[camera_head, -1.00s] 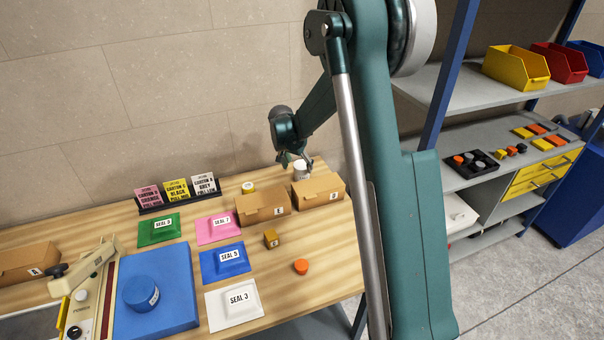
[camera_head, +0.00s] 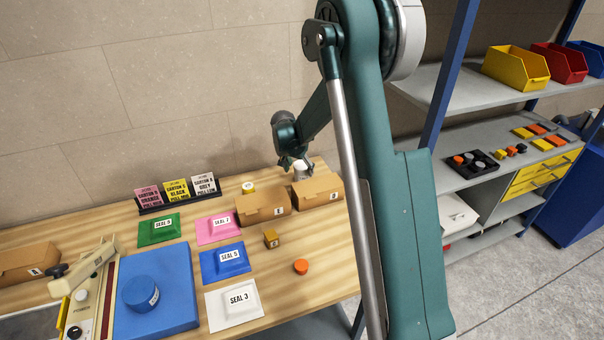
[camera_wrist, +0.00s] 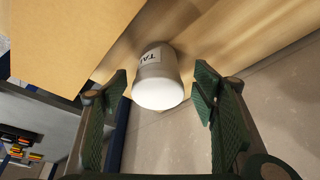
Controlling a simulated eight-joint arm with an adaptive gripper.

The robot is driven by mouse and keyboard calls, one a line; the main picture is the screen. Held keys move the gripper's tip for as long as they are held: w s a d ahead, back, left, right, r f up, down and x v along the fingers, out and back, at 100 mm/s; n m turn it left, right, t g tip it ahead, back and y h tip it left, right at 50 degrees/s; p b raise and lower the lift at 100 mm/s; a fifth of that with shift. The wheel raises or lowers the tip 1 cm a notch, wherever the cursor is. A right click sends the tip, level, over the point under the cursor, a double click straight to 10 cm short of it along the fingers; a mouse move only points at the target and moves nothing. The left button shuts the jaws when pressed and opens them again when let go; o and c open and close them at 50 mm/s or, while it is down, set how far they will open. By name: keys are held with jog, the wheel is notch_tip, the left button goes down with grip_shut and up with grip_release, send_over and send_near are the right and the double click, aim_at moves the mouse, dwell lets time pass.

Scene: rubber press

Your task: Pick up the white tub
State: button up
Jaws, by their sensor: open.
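The white tub (camera_head: 300,169) stands at the back of the wooden table, behind the cardboard box on the right. In the wrist view the tub (camera_wrist: 158,80) shows a white lid and a grey body with a label that is partly legible. My gripper (camera_head: 291,164) is at the tub from above in the head view. In the wrist view my gripper (camera_wrist: 163,105) is open, with one green-padded finger on each side of the tub. Gaps show between the tub and both fingers, and nothing is held.
Two cardboard boxes, the nearer-left one (camera_head: 262,208) and the right one (camera_head: 318,194), stand in front of the tub. The wall (camera_head: 150,90) is close behind. An orange round piece (camera_head: 301,267) lies on the open front table.

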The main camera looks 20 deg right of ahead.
jog(key=shift+x, duration=2.6)
jog(key=shift+d, duration=0.1)
jog(key=shift+c, duration=0.7)
jog(key=c, duration=1)
